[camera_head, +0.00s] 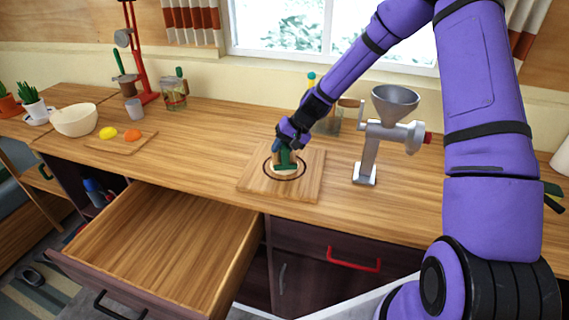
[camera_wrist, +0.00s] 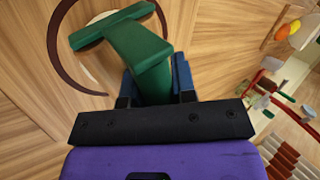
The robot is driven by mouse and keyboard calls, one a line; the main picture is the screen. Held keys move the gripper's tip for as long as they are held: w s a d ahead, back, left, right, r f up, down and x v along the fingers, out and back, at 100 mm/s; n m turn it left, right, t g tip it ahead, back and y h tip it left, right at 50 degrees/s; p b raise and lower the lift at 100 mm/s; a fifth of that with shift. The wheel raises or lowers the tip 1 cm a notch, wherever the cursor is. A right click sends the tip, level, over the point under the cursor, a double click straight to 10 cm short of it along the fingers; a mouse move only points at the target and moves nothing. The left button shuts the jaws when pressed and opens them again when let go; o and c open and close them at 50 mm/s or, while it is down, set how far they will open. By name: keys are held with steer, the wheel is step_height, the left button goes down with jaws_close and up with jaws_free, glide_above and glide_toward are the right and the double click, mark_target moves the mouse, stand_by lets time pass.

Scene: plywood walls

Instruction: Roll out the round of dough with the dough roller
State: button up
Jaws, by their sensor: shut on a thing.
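The dough roller (camera_wrist: 140,45) is green, with a block-like handle and a crossbar at its far end. My gripper (camera_wrist: 155,85) is shut on its handle in the wrist view. In the head view the green roller (camera_head: 286,160) is upright over the round of dough (camera_head: 284,174), partly hidden by my gripper (camera_head: 287,142). The pale dough also shows beside the crossbar in the wrist view (camera_wrist: 97,66). It lies inside a dark ring on the wooden board (camera_head: 255,184). I cannot tell whether the roller touches the dough.
An open, empty drawer (camera_head: 165,245) juts out in front of the counter. A grey grinder (camera_head: 370,150) stands right of the board. At left are a cream bowl (camera_head: 76,120), a small board (camera_head: 110,143) with yellow and orange items, and a red stand (camera_head: 138,60).

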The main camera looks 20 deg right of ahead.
steer(key=shift+s+d, duration=0.15)
steer(key=shift+d, duration=0.4)
steer(key=shift+s+d, duration=0.15)
steer(key=shift+d, duration=0.35)
steer(key=shift+w+a+f, duration=0.1)
steer(key=shift+w+a, duration=0.15)
steer(key=shift+a, duration=0.8)
steer(key=shift+w+a+f, duration=0.1)
steer(key=shift+w+a, duration=0.15)
steer(key=shift+a, duration=0.75)
steer(key=shift+d, duration=0.1)
steer(key=shift+s+d+r, duration=0.1)
steer(key=shift+s+d, duration=0.1)
steer(key=shift+d, duration=0.5)
steer(key=shift+s+d, duration=0.15)
steer(key=shift+d, duration=0.55)
steer(key=shift+s+d+r, duration=0.1)
steer(key=shift+s+d, duration=0.1)
steer(key=shift+d, duration=0.5)
steer(key=shift+a, duration=0.1)
